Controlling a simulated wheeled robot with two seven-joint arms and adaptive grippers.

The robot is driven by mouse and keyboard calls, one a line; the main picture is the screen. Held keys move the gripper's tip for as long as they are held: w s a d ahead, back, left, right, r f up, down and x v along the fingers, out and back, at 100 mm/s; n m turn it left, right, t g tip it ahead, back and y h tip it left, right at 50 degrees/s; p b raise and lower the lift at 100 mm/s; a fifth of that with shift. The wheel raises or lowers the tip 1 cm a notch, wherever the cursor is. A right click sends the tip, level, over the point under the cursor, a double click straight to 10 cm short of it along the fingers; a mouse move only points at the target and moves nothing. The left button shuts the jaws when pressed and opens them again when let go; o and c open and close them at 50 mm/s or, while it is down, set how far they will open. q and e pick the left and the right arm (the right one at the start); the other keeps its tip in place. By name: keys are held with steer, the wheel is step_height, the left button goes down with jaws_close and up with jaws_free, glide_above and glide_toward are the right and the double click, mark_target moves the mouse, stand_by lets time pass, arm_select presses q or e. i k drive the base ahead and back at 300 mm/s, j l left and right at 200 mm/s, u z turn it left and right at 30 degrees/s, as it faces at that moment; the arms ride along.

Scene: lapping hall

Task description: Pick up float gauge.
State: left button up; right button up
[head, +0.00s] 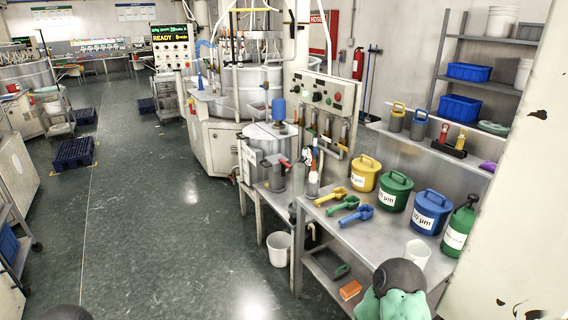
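I cannot single out a float gauge with certainty. A small black stand (449,148) on the upper shelf at the right holds a red upright piece (444,132) and a yellow upright piece (461,139); they are too small to identify. Two grey cylinders with coloured handles, one yellow-topped (397,118) and one blue-topped (419,125), stand to their left. Neither of my grippers is in view. Parts of my own arms show at the bottom edge, and no fingers can be seen.
The steel bench (345,213) holds yellow, green and blue lidded pots (431,212), coloured scoops (349,206) and a green spray bottle (459,228). A white cup (416,256) stands near its front. A white bucket (279,249) is on the floor.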

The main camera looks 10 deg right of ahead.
mark_target(314, 176)
steer(key=i+z, duration=0.25)
steer(key=i, duration=0.35)
steer(key=i+j+z, duration=0.2)
steer(key=i, duration=0.35)
steer(key=i+j+z, duration=0.25)
steer(key=i, duration=0.3)
